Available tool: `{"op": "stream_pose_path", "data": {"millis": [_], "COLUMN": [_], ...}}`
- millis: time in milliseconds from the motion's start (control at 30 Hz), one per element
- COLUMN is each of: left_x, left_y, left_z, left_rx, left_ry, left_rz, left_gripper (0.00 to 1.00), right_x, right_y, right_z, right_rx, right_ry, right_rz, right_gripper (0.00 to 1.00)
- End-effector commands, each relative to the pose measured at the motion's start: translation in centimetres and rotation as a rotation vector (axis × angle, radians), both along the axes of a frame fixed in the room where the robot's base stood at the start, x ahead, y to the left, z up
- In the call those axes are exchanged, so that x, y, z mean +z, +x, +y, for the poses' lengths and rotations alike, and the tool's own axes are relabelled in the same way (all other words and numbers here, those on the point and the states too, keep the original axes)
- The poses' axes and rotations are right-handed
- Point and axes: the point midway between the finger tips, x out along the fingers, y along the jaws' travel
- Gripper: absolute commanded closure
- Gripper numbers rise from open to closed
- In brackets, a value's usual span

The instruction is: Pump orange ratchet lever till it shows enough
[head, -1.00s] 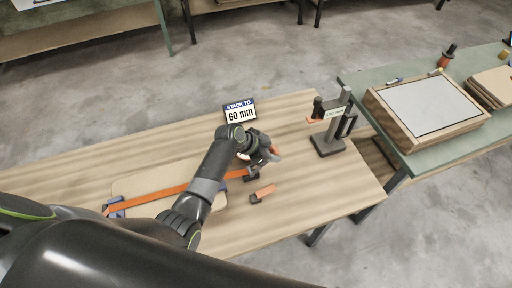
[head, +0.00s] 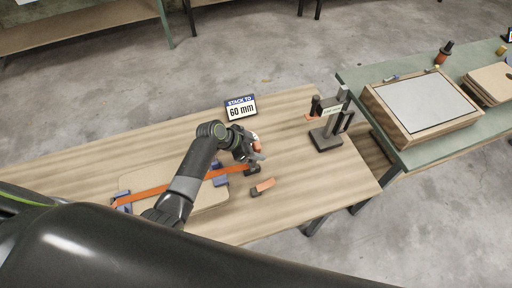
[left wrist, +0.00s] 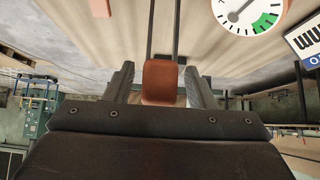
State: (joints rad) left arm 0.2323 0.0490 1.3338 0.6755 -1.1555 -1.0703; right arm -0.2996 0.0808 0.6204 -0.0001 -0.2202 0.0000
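The orange strap (head: 150,192) runs across a tan curved board stack (head: 200,199) on the wooden table to a dark ratchet (head: 253,170). My left gripper (head: 256,155) is over the ratchet end. In the left wrist view the orange ratchet lever (left wrist: 161,82), on two dark bars, lies between the fingers of my left gripper (left wrist: 160,80). The fingers are spread, with a gap visible at the lever's left side. A white dial (left wrist: 243,14) with a green zone is partly cut off at the top. My right gripper is not visible.
A sign (head: 240,108) reads "STACK TO 60 mm". An orange piece with a dark end (head: 263,187) lies near the ratchet. A dark measuring stand (head: 326,138) is at the table's right. A green bench (head: 376,85) holds a framed panel (head: 425,105).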

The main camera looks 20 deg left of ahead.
Motion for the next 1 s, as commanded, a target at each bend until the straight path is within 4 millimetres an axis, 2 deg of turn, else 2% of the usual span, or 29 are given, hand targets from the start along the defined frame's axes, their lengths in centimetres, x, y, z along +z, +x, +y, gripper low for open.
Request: {"op": "stream_pose_path", "data": {"millis": [367, 1000], "left_x": [0.4, 5.1], "left_y": [-0.1, -2.3], "left_z": [0.1, 3.4], "left_rx": [0.001, 0.001], "left_ry": [-0.001, 0.0], "left_rz": [-0.002, -0.001], "left_gripper": [0.47, 0.47], "right_x": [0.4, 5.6], "right_y": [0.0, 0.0], "right_z": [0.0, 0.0], "right_rx": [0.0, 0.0], "right_ry": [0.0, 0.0], "right_rz": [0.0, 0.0], "right_gripper": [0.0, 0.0]}}
